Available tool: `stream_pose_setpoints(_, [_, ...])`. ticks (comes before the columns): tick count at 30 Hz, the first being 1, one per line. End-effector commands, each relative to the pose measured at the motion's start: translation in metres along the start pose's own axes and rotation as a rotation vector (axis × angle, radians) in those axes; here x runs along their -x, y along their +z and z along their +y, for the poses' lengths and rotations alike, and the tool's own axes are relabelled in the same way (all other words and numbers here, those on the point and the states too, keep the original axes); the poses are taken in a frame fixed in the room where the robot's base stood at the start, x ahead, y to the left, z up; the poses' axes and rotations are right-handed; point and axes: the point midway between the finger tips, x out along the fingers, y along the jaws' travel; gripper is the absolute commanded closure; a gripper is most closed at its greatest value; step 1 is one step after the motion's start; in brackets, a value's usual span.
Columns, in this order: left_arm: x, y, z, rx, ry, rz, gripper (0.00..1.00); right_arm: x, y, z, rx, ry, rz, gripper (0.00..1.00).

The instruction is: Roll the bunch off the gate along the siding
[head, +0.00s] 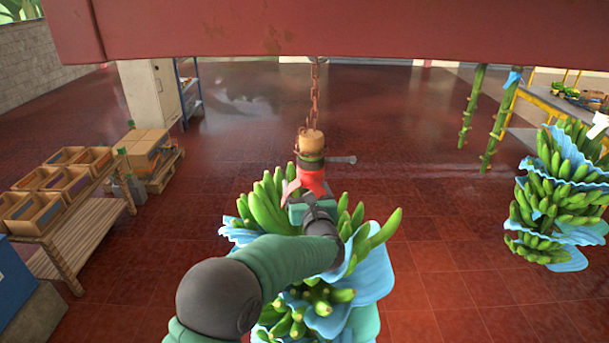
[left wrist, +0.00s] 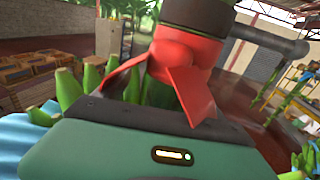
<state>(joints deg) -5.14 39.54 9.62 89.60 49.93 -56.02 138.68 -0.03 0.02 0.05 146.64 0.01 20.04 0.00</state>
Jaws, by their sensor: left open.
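The banana bunch (head: 262,210) hangs upright at the centre, green fruit with blue sheets between its tiers. A chain (head: 314,95) holds its pale stem end (head: 311,140) below a wide red beam (head: 330,30). A red band with loose tails (head: 313,180) wraps the stem below a dark collar; the band also shows close up in the left wrist view (left wrist: 175,60). My left gripper (head: 308,203) is open at the stem, just below the band. Its fingertips are mostly hidden, and contact is unclear. I cannot make out the gate or siding.
A second bunch (head: 560,190) hangs at the right, with bare green stems (head: 488,130) behind it. A wooden bench with crates (head: 45,210) and a pallet with boxes (head: 150,150) stand left. The tiled floor between is clear.

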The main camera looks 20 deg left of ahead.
Motion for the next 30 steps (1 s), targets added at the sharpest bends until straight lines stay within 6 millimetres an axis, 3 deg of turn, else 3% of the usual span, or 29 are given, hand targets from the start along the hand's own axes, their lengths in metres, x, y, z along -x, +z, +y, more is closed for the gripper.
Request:
stream_pose_setpoints(10, [-0.0051,0.0009,-0.0047,-0.004,0.005,-0.006,0.28,0.0033,-0.0003,0.0005,-0.001,0.0,-0.001,0.46])
stream_pose_setpoints(26, [-0.009,-0.0018,-0.0002,-0.003,0.008,0.0,0.97,0.0033,-0.0005,0.0003,-0.001,0.0,-0.001,0.46])
stream_pose_setpoints(30, [-0.0088,-0.0026,0.0005,-0.003,0.009,0.001,1.0,0.0032,-0.0004,0.0004,-0.001,0.0,-0.001,0.46])
